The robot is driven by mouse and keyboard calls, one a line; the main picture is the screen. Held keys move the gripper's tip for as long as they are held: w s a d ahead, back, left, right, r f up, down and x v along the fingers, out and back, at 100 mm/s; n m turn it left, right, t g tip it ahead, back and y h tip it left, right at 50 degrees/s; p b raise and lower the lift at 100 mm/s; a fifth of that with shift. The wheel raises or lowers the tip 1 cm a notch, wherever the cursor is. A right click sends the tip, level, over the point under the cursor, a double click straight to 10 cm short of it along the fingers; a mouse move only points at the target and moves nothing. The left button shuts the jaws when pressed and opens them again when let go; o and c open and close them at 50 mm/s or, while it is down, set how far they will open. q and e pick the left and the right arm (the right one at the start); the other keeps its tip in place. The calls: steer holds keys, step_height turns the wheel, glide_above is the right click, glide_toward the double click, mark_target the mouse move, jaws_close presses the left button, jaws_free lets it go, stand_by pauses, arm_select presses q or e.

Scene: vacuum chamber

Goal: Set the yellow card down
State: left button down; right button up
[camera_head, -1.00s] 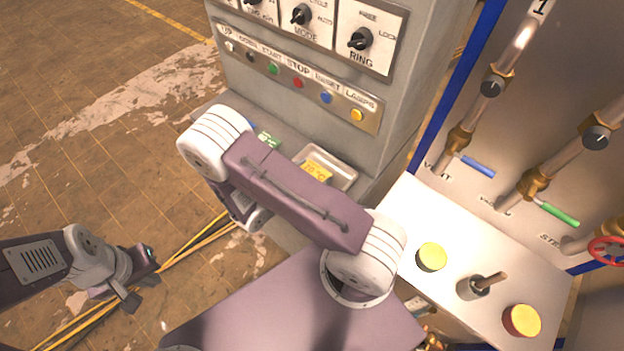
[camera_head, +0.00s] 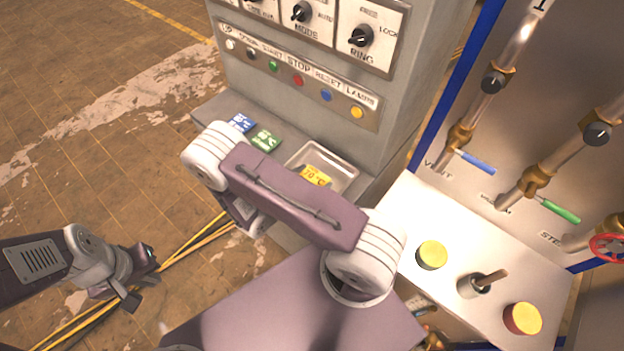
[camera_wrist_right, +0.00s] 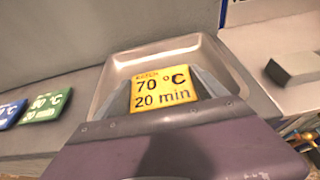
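The yellow card (camera_wrist_right: 163,88), printed "70 °C 20 min", is at the shallow metal tray (camera_wrist_right: 110,77) on the console ledge. In the head view the card (camera_head: 314,176) shows inside the outline of the tray (camera_head: 345,176), partly behind my right arm. My right gripper (camera_wrist_right: 164,84) has one finger along each side edge of the card and looks shut on it. I cannot tell whether the card touches the tray floor. In the head view my arm hides this gripper. My left gripper (camera_head: 146,279) is open and empty over the floor at lower left.
A blue card (camera_head: 241,122) and a green card (camera_head: 265,139) lie on the ledge left of the tray. The grey console (camera_head: 300,115) with buttons and knobs rises behind it. A white panel (camera_head: 455,225) with yellow-topped knobs stands at right, beside pipes and valves.

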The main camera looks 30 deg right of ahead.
steer(key=shift+o, duration=0.9)
steer(key=shift+s+a+f, duration=0.1)
steer(key=shift+s+f, duration=0.05)
steer(key=shift+f, duration=0.4)
steer(key=shift+r+p, duration=0.75)
steer(key=shift+r, duration=0.05)
steer(key=shift+a+f+b, duration=0.15)
steer(key=shift+a+b, duration=0.35)
steer(key=shift+a, duration=0.15)
steer(key=r+b+v, duration=0.1)
steer(key=v, duration=0.9)
steer(key=s+r+m+g+y, duration=0.2)
steer(key=s+m+g+y, duration=0.6)
steer(key=m, duration=0.5)
steer(key=w+r+m+t+y, duration=0.1)
steer(key=m, duration=0.2)
steer(key=w+r+m+t+y, duration=0.1)
steer(key=m+t+y, duration=0.1)
steer(key=w+r+m+t+y, duration=0.1)
steer(key=w+m+t+y, duration=0.1)
steer(key=m, duration=0.1)
steer(key=shift+r+m, duration=0.3)
steer(key=shift+r, duration=0.1)
